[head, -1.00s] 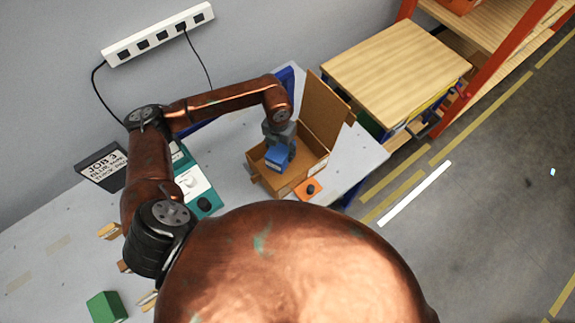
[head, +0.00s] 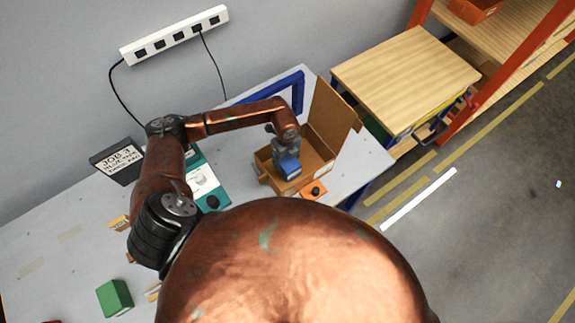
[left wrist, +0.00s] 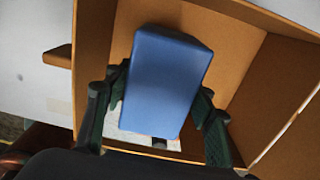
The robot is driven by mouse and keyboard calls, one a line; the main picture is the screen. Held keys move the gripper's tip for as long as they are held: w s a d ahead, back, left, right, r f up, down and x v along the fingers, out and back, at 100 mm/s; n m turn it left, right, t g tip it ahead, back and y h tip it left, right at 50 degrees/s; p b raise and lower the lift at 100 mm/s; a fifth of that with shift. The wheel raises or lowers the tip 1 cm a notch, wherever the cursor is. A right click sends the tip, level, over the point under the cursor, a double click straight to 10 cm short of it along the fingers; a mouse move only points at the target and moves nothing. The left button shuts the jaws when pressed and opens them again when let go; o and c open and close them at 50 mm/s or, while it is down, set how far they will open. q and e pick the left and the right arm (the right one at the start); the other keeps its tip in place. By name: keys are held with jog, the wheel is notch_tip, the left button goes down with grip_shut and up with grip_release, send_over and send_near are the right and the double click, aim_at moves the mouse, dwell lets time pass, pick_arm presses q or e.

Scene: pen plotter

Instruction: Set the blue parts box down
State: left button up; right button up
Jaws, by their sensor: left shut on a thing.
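The blue parts box (head: 288,168) is in my left gripper (head: 284,153), over the front part of an open brown cardboard box (head: 318,165). In the left wrist view the blue parts box (left wrist: 165,80) sits between the two dark fingers of my left gripper (left wrist: 155,110), which are shut on it. The cardboard box's inside (left wrist: 235,55) shows behind it. I cannot tell whether the blue box touches the cardboard floor. My right gripper is in neither view.
An orange piece with a black button (head: 315,190) sits in front of the cardboard box. A teal device (head: 205,182) stands left of it, and a dark sign (head: 118,160) farther left. A green block (head: 114,298) lies at the lower left. A wooden-topped cabinet (head: 405,72) stands right of the table.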

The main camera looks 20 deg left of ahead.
pick_arm(q)
notch_tip(320, 180, down, 4)
jog(key=shift+f, duration=0.1)
dwell(0.4)
jog(key=shift+f, duration=0.2)
jog(key=o, duration=1.4)
jog(key=shift+r, duration=0.5)
notch_tip(320, 180, up, 11)
jog(key=shift+r+b, duration=0.2)
jog(key=shift+b, duration=0.5)
